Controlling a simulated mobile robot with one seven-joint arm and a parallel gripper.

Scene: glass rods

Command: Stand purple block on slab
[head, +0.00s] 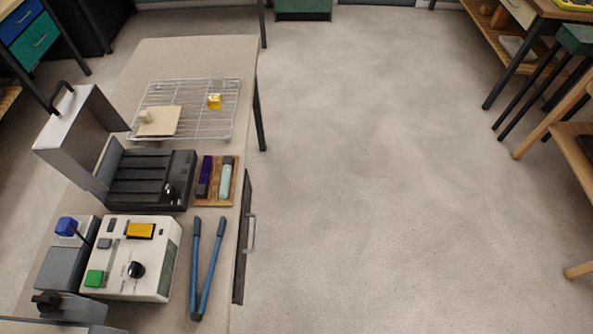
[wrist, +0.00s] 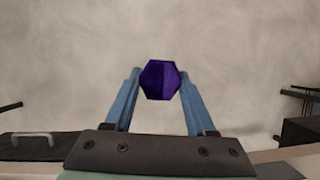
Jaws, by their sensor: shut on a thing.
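In the wrist view my gripper (wrist: 158,85) is shut on a purple block (wrist: 160,80), whose hexagonal end faces the camera between the blue fingers. The block's length is hidden. Behind it is bare floor. In the head view, a flat beige slab (head: 166,124) lies on a wire rack (head: 205,127) at the far part of the table. My gripper and the held block do not show in the head view.
A yellow block (head: 214,102) sits on the rack right of the slab. Nearer are an open dark machine (head: 150,180), a wooden tray (head: 214,202) with dark purple and mint bars, a control box (head: 150,275) and blue tongs (head: 208,268). A drawer handle (wrist: 33,137) shows in the wrist view.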

